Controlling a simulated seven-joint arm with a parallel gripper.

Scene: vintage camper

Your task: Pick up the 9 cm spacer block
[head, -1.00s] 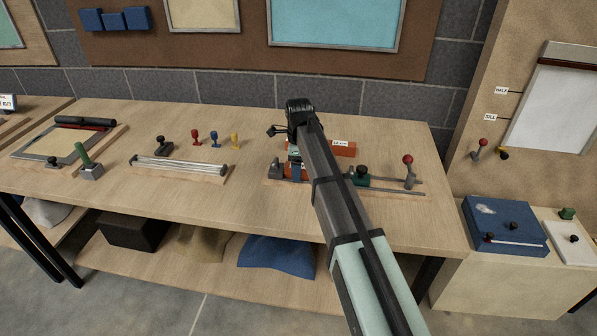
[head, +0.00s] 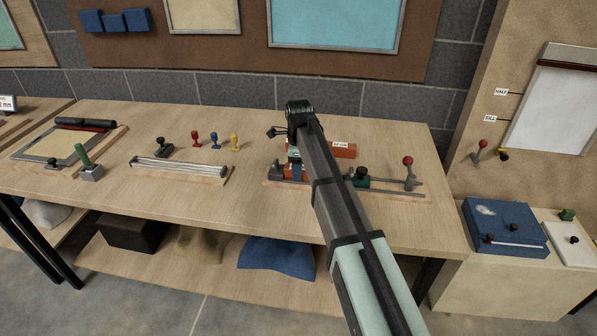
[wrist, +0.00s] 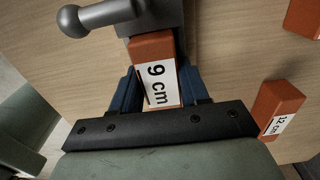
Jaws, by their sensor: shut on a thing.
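The 9 cm spacer block (wrist: 152,48) is orange with a white "9 cm" label. In the wrist view it sits between the two blue fingers of my gripper (wrist: 158,88), which is shut on it. Its far end is beside a grey metal part of the clamp fixture (wrist: 150,18); I cannot tell if they touch. In the head view my gripper (head: 297,171) is over the left part of the fixture (head: 400,184), and my arm hides much of the block.
A 12 cm orange block (wrist: 280,108) lies close by; in the head view it is behind my arm (head: 343,150). Another orange block (wrist: 304,18) shows at the wrist view's upper right. Coloured stamps (head: 214,139) and a rod rack (head: 180,168) stand left. Bench between is clear.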

